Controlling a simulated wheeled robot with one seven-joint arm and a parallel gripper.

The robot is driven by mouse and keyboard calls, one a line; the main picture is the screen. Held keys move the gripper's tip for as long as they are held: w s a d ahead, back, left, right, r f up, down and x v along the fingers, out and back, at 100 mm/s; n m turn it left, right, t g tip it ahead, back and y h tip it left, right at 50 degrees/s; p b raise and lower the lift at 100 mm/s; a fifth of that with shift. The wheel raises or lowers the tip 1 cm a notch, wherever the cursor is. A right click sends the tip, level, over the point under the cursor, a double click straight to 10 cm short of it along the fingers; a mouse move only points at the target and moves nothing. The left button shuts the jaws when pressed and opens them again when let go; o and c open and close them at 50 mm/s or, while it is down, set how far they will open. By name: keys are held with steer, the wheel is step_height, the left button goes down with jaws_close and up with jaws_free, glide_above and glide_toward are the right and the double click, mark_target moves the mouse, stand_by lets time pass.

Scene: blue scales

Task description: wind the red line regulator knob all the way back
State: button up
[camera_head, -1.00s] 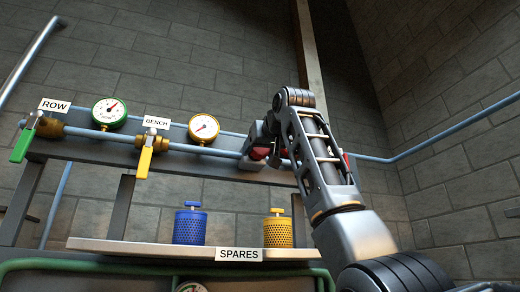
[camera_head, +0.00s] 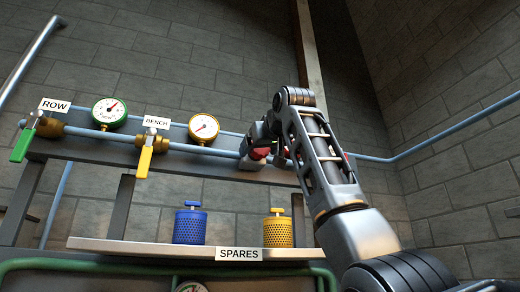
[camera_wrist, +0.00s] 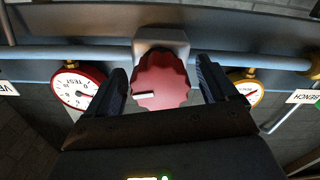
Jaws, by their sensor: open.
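The red regulator knob (camera_wrist: 162,82) has a scalloped rim and a white pointer mark toward its left side in the wrist view. It sits on a pale grey body (camera_wrist: 163,38) on the blue pipe. My gripper (camera_wrist: 165,84) is open, with one finger on each side of the knob and a visible gap on both sides. In the head view a bit of the red knob (camera_head: 260,153) shows beside my gripper (camera_head: 262,143); my arm and gripper hide much of it.
A red-rimmed TEST gauge (camera_wrist: 78,88) and a yellow-rimmed gauge (camera_wrist: 243,90) flank the knob. Yellow (camera_head: 144,160) and green (camera_head: 24,142) valve levers are on the pipe at left. Blue (camera_head: 190,226) and yellow (camera_head: 278,230) canisters stand on the SPARES shelf (camera_head: 150,247) below.

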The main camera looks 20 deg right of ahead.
steer(key=s+b, duration=0.3)
steer(key=s, duration=0.4)
steer(key=shift+s, duration=0.3)
